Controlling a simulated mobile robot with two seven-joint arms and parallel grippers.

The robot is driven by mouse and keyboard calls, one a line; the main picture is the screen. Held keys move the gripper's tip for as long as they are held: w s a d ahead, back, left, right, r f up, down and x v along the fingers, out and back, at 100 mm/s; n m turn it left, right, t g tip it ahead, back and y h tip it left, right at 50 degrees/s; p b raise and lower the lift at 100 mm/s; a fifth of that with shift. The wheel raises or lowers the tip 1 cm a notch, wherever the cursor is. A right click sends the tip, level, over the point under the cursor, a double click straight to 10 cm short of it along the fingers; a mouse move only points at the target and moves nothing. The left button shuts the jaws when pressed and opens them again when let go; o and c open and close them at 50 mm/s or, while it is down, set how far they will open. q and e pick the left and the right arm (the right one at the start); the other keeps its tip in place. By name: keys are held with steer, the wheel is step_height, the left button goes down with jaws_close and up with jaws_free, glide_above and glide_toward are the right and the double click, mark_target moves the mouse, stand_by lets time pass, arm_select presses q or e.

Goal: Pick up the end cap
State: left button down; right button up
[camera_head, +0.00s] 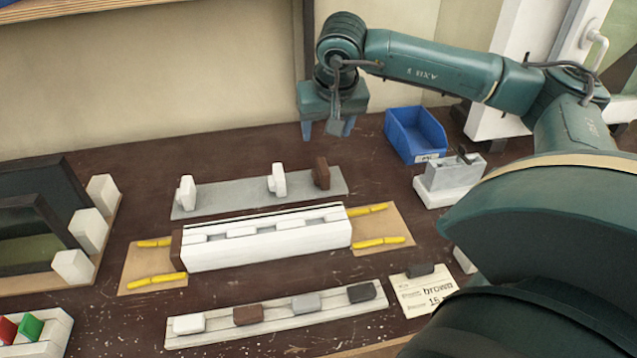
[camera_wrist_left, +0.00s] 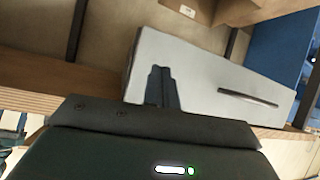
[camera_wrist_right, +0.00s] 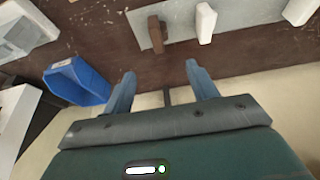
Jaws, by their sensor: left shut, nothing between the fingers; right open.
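A brown end cap (camera_head: 321,172) stands upright at the right end of a grey strip (camera_head: 225,195) behind the white profile (camera_head: 265,246). Two white caps (camera_head: 276,180) stand on the same strip. My right gripper (camera_head: 328,128) is open and empty, pointing down above and behind the brown cap, apart from it. In the right wrist view, the brown cap (camera_wrist_right: 156,35) shows ahead of the spread fingers (camera_wrist_right: 160,70). My left gripper (camera_wrist_left: 163,88) is shut and empty in the left wrist view; the head view does not show it.
A blue bin (camera_head: 416,134) and a grey-and-white fixture (camera_head: 452,176) stand at the right. A front strip (camera_head: 280,325) carries white, brown, grey and black pieces. A card (camera_head: 424,290) reads "brown". Dark panels (camera_head: 45,200) stand at the left.

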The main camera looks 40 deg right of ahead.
mark_target(320, 166)
steer(key=x, duration=1.3)
steer(key=shift+a+f+p, duration=0.1)
steer(key=shift+p, duration=0.25)
steer(key=shift+w+f, duration=0.15)
steer(key=shift+f, duration=0.4)
steer(key=shift+c, duration=0.5)
steer(key=c, duration=1)
steer(key=shift+o, duration=0.2)
steer(key=shift+r, duration=0.1)
